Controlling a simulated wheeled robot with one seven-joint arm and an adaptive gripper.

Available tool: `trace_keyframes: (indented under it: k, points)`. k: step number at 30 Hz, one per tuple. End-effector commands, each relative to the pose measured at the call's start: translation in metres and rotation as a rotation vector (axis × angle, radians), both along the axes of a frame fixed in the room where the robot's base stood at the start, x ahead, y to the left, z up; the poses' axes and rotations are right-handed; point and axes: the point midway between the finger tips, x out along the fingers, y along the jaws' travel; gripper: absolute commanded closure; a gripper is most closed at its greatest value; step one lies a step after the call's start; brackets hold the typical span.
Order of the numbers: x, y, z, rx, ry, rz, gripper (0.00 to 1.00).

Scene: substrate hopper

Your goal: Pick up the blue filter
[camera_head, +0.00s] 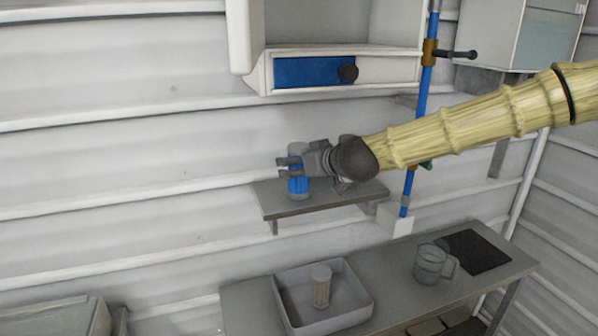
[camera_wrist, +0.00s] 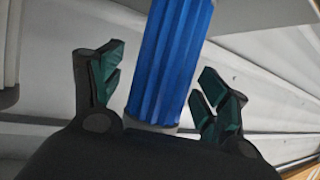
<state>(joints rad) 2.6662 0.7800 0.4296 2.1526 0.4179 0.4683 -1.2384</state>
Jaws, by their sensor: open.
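The blue filter (camera_head: 298,185) is a ribbed blue cylinder with grey ends. It stands upright near the left end of a small grey wall shelf (camera_head: 330,202). In the wrist view the filter (camera_wrist: 172,62) lies between the two green-padded fingers. My gripper (camera_head: 289,167) reaches it from the right, with its fingers on either side of the filter's upper part. In the wrist view my gripper (camera_wrist: 160,92) is open, with a gap showing between the filter and each finger.
Below, a grey bench holds a grey tray (camera_head: 362,305) with a pale cylinder (camera_head: 321,286) in it, a clear mug (camera_head: 430,263) and a black mat (camera_head: 476,251). A vertical blue pipe (camera_head: 423,95) runs right of the shelf. A cabinet with a blue panel (camera_head: 305,72) hangs above.

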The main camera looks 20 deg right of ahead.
Motion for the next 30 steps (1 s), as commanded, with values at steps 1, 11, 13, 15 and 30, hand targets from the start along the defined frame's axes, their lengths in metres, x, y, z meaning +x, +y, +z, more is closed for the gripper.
trace_keyframes:
  k: [1,11,13,15,30]
  points:
    - [0.0,0.0,0.0,0.0,0.0,0.0,0.25]
    - [0.0,0.0,0.0,0.0,0.0,0.0,0.79]
    - [0.0,0.0,0.0,0.0,0.0,0.0,0.79]
    - [0.0,0.0,0.0,0.0,0.0,0.0,0.79]
    - [0.0,0.0,0.024,-0.005,-0.005,-0.001,0.79]
